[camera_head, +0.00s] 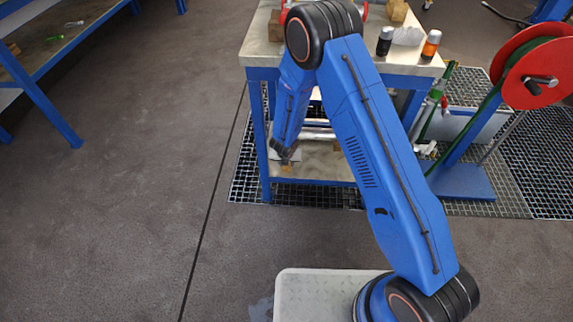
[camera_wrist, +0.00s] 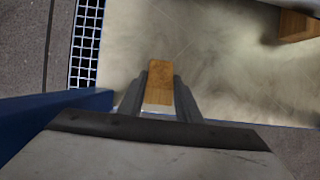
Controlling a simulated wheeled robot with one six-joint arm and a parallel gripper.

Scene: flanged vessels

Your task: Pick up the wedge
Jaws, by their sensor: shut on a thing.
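The wedge (camera_wrist: 162,75) is a light wooden piece between the two fingers of my gripper (camera_wrist: 160,82) in the wrist view. My gripper is shut on it, with a finger along each side. The wedge is over or on a pale, stained surface; I cannot tell whether it touches. In the head view my gripper (camera_head: 286,155) is low at the front of the blue-framed table, by its lower shelf (camera_head: 325,165). The wedge shows there only as a small brown patch (camera_head: 287,167).
Another wooden block (camera_wrist: 297,25) lies at the upper right in the wrist view. A dark bottle (camera_head: 385,41) and an orange bottle (camera_head: 432,43) stand on the tabletop (camera_head: 262,45). A red reel (camera_head: 520,85) stands at right. The floor (camera_head: 130,190) at left is clear.

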